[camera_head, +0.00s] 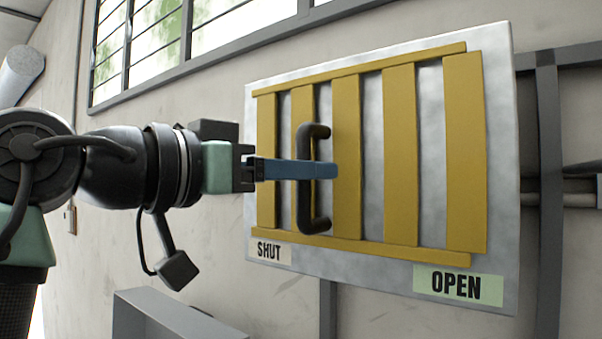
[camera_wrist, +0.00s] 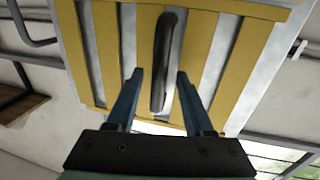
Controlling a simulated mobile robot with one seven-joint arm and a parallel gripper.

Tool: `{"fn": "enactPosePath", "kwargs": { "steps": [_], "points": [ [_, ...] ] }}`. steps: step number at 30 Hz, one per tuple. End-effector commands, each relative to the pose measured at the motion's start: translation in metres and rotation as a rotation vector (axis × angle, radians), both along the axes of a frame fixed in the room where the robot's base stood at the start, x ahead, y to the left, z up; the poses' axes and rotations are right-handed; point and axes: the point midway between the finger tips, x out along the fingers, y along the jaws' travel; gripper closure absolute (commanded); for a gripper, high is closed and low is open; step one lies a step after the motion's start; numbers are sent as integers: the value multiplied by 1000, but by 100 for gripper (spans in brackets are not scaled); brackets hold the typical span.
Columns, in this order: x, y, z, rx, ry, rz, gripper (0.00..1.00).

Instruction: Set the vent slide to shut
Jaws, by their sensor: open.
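The vent is a grey metal panel (camera_head: 502,150) with upright yellow slats (camera_head: 400,155) between yellow rails. A black bar handle (camera_head: 312,218) stands upright toward the panel's left part, on the side of the SHUT label (camera_head: 269,252). The OPEN label (camera_head: 458,286), on green, is at the lower right. My gripper (camera_head: 335,170) is open, its blue fingers reaching across the handle's middle. In the wrist view the handle (camera_wrist: 166,50) runs between the two fingertips (camera_wrist: 160,76), with a gap visible on each side. The far finger is hidden in the head view.
A barred window (camera_head: 235,30) is above the panel. Grey framing (camera_head: 548,150) and a pipe (camera_head: 556,200) are at the right. A grey ledge or box (camera_head: 160,312) is below my arm. The space in front of the panel's right part looks clear.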

Motion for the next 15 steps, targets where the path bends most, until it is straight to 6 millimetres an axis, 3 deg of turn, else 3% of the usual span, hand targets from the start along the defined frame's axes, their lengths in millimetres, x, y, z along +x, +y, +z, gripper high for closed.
{"fn": "enactPosePath", "kwargs": {
  "steps": [15],
  "points": [
    [-69,79,-3,-4,-2,6,48]
  ]
}}
